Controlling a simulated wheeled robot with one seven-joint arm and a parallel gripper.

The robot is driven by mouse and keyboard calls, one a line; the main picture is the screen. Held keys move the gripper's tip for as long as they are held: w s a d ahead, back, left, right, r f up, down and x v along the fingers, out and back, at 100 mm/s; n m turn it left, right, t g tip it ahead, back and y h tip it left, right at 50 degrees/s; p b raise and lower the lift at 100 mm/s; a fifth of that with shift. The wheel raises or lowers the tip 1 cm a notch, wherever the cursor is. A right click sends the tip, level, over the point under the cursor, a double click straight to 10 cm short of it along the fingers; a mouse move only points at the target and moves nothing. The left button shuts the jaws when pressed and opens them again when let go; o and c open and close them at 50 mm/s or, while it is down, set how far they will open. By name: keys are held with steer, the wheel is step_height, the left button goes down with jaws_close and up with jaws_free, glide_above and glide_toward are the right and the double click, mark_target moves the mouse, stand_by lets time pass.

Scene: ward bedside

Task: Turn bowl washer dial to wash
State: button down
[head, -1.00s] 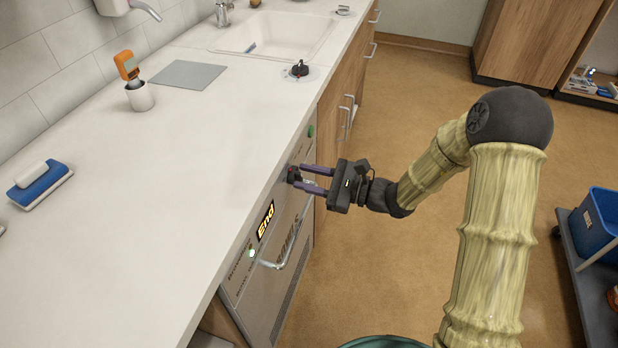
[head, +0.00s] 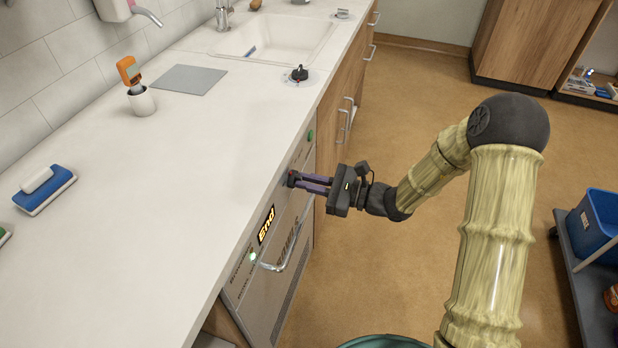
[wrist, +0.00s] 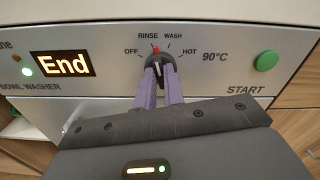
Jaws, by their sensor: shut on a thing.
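The bowl washer (head: 262,285) is built in under the counter, and its display (wrist: 63,64) reads "End". Its black dial (wrist: 160,66) is on the front panel, with OFF, RINSE, WASH and HOT marked around it. The dial's red mark points up and slightly left, between RINSE and WASH and nearer RINSE. My gripper (wrist: 161,82) has its two purple fingers closed on the dial from the front. The fingers hide the dial's lower part. In the head view my gripper (head: 308,183) reaches the panel from the right.
A green START button (wrist: 265,61) is right of the dial. A handle (head: 285,255) sticks out below the display. The counter (head: 190,150) holds a sponge (head: 44,188), a cup with an orange-topped device (head: 140,98) and a sink (head: 270,40). A trolley with a blue bin (head: 596,225) stands at right.

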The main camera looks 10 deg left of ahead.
steer(key=m+p, duration=0.3)
steer(key=p, duration=0.1)
steer(key=m+p, duration=0.3)
steer(key=p, duration=0.1)
steer(key=shift+w+a+r+m, duration=0.1)
steer(key=shift+w+r+m, duration=0.1)
steer(key=shift+m, duration=0.1)
steer(key=c, duration=1.5)
jaws_free()
steer(key=shift+f, duration=0.1)
steer(key=s+d, duration=0.1)
steer(key=d, duration=1.6)
steer(key=shift+s+d, duration=0.2)
